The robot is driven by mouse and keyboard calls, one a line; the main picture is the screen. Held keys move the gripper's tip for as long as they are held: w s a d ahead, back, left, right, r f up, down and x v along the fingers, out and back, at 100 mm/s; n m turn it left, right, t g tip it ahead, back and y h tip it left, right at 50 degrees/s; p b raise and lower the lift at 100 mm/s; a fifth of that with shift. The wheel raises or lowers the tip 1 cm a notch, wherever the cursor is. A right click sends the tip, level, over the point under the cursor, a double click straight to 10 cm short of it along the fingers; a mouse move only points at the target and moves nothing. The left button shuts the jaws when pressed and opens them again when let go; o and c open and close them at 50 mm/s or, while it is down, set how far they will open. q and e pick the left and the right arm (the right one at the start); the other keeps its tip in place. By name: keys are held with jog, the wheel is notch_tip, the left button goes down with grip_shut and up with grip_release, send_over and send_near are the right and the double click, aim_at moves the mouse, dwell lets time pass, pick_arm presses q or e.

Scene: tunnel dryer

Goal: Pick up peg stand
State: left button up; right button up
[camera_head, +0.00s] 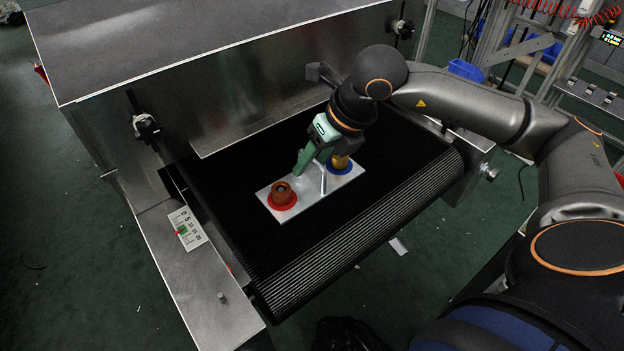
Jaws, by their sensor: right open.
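The peg stand is a flat silver plate (296,208) lying on the black conveyor belt (262,243). A thin metal upright (323,182) shows at mid-plate, between the pegs. My right gripper (317,170), green, is open just above the middle of the stand. Its fingers seem to be around or beside the upright; I cannot tell which. It partly hides the yellow peg. My left gripper is not in view.
The metal dryer housing (220,100) rises behind the belt, with its opening above it. The belt in front of the stand is clear. Blue bins (466,70) stand far right.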

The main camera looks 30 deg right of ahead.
grip_shut()
dwell(0.3)
jog(key=shift+w+r, duration=0.1)
jog(key=shift+r, duration=0.05)
dwell(1.0)
